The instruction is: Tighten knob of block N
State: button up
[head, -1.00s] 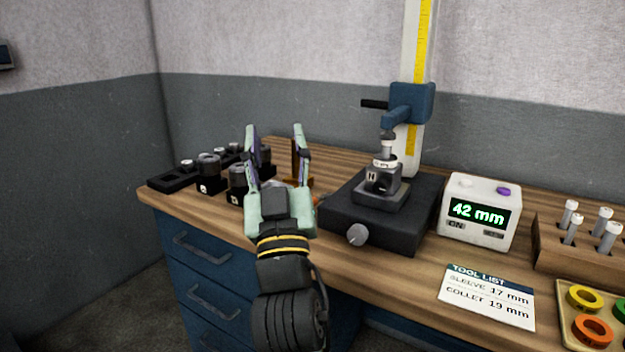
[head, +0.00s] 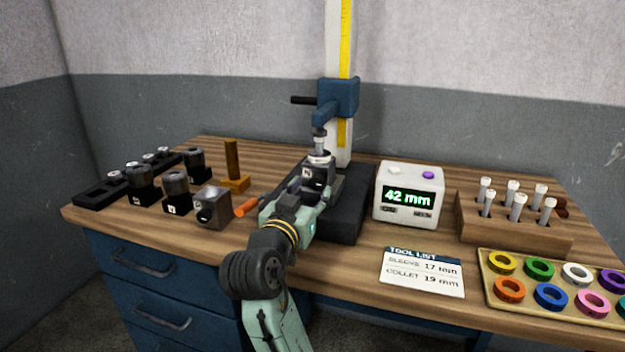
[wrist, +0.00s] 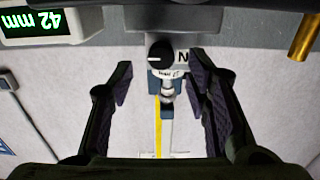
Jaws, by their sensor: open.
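Block N (head: 320,168) stands on the dark base of the height gauge, under its blue arm, with a small cylindrical piece on top. In the wrist view, the letter N shows on block N (wrist: 183,58), beside a round dark knob (wrist: 159,52) with a pale mark. My gripper (head: 308,190) is in front of block N in the head view and partly hides it and the base. In the wrist view my gripper (wrist: 160,68) is open, one finger on each side of the knob, with gaps between. No contact shows.
The gauge column (head: 340,60) rises behind block N. A display box (head: 409,192) reading 42 mm stands to the right, near a pin rack (head: 515,230) and a ring tray (head: 490,300). A grey block (head: 213,208), an orange handle (head: 246,207) and several dark holders stand left.

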aim_at(316, 183)
jog(key=shift+p+x, duration=0.4)
jog(key=shift+x, duration=1.7)
jog(key=shift+c, duration=0.3)
grip_shut()
